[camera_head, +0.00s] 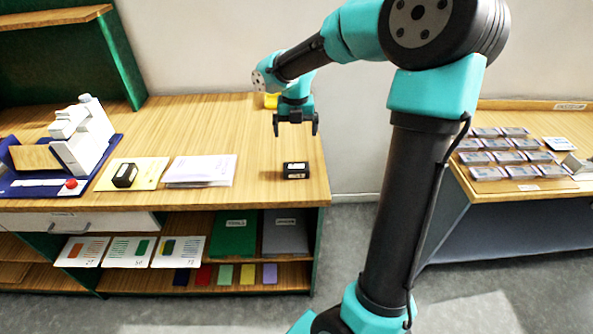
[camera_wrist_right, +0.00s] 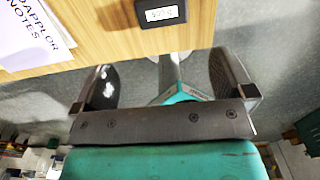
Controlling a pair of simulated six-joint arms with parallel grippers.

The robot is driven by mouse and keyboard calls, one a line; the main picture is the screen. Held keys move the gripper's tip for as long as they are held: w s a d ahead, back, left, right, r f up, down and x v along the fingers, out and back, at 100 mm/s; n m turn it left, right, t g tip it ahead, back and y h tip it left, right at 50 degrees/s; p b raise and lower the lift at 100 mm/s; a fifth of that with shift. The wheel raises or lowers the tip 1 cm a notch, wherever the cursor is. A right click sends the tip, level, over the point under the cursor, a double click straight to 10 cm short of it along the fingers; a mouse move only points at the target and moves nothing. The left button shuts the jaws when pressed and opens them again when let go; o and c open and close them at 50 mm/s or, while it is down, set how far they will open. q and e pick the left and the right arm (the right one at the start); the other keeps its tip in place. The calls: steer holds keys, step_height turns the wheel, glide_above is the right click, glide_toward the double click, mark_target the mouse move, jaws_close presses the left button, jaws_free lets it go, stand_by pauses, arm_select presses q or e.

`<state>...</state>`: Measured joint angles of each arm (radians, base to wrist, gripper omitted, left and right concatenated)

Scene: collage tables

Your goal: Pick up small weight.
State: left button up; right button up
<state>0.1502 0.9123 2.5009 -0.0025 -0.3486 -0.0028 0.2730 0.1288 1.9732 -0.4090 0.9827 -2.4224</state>
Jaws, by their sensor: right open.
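A small black block with a white label (camera_head: 296,170) sits on the wooden table near its right front edge. It also shows at the top of the right wrist view (camera_wrist_right: 160,13), where its label is too small to read surely. A second black block (camera_head: 125,175) rests on a yellow sheet further left; I cannot tell which is the small weight. My right gripper (camera_head: 296,130) is open and empty, above and slightly behind the right-hand block, fingers pointing down. In the right wrist view its two fingers (camera_wrist_right: 168,82) are spread apart. My left gripper is not in view.
White papers (camera_head: 200,170) lie left of the right-hand block. A white machine on a blue base (camera_head: 110,146) stands at the left. A second table (camera_head: 540,188) with several small cases stands at the right, across a gap.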

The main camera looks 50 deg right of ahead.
glide_toward(296, 166)
step_height(296, 166, down, 5)
steer(key=shift+w+f, duration=0.1)
steer(key=shift+f, duration=0.05)
steer(key=shift+f, duration=0.1)
steer(key=shift+f, duration=2.5)
steer(key=shift+c, duration=0.4)
steer(key=c, duration=0.9)
steer(key=shift+r, duration=0.2)
